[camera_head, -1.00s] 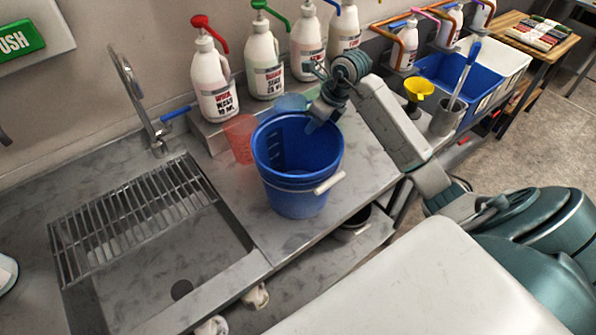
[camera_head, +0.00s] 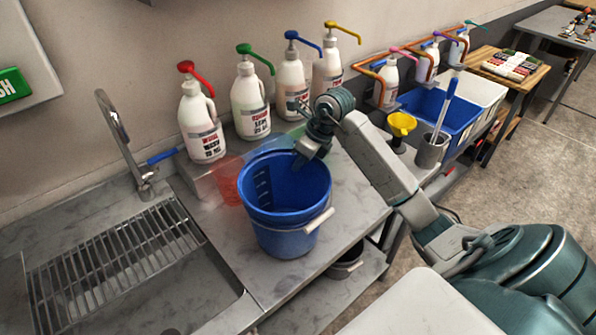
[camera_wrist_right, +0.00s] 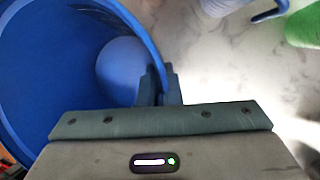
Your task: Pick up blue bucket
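The blue bucket (camera_head: 290,240) stands upright on the grey counter right of the sink, with a white-gripped handle hanging at its front right. My right gripper (camera_head: 300,163) is at the bucket's far right rim in the head view. In the right wrist view, the two fingers (camera_wrist_right: 160,86) are close together with the bucket's wall (camera_wrist_right: 60,75) between them, so the gripper looks shut on the rim. Any gap under the bucket is not visible. My left gripper is in neither view.
A translucent red jug (camera_head: 226,182) stands close to the bucket's left. Several white pump bottles (camera_head: 250,105) line the wall behind. The sink with its rack (camera_head: 115,260) lies left. A yellow funnel (camera_head: 401,124), grey cup (camera_head: 432,150) and blue bin (camera_head: 440,110) are right.

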